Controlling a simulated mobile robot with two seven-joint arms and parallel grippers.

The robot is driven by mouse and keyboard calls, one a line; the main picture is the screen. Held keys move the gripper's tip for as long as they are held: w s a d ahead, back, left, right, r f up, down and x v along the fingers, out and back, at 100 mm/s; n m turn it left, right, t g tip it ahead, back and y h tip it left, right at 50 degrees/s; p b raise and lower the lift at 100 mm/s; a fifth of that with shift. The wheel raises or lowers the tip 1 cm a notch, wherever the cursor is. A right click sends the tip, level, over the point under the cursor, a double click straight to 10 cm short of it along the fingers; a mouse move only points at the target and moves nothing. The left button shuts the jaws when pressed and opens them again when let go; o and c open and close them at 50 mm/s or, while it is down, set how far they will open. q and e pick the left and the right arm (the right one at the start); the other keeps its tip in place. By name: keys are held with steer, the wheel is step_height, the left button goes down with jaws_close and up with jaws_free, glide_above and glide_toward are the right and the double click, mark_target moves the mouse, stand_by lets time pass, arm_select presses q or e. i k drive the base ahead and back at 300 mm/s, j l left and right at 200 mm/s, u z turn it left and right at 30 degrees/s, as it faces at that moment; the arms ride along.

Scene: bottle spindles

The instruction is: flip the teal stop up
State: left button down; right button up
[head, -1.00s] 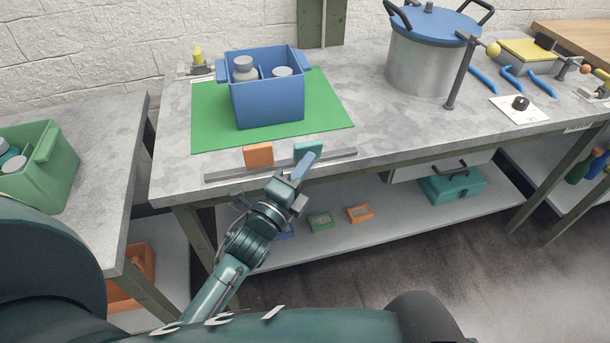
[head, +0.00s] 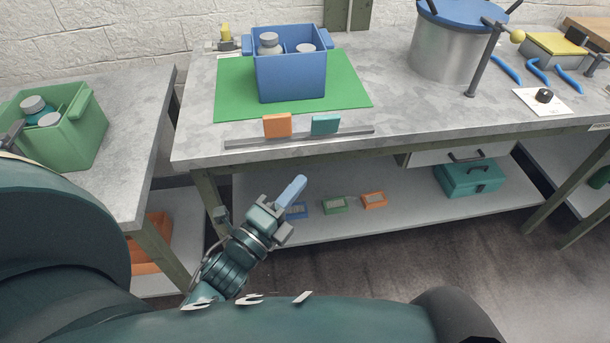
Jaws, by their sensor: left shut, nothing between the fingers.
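The teal stop (head: 325,124) stands upright on the metal rail (head: 300,138) along the front edge of the bench. An orange stop (head: 277,125) stands upright on the same rail, just to its left. My left gripper (head: 291,191) is in front of the bench, below and apart from the teal stop. Its blue fingers are shut with nothing between them. My right gripper is not in view.
A blue crate (head: 290,78) with bottles stands on a green mat (head: 348,88) behind the stops. A metal pot (head: 440,55) stands at right. A green crate (head: 85,135) sits on the left table. Small trays (head: 335,205) lie on the lower shelf.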

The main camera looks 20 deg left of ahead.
mark_target(324, 124)
steer(key=k+j, duration=0.15)
steer(key=k, duration=0.35)
steer(key=k+j, duration=0.15)
steer(key=k, duration=0.35)
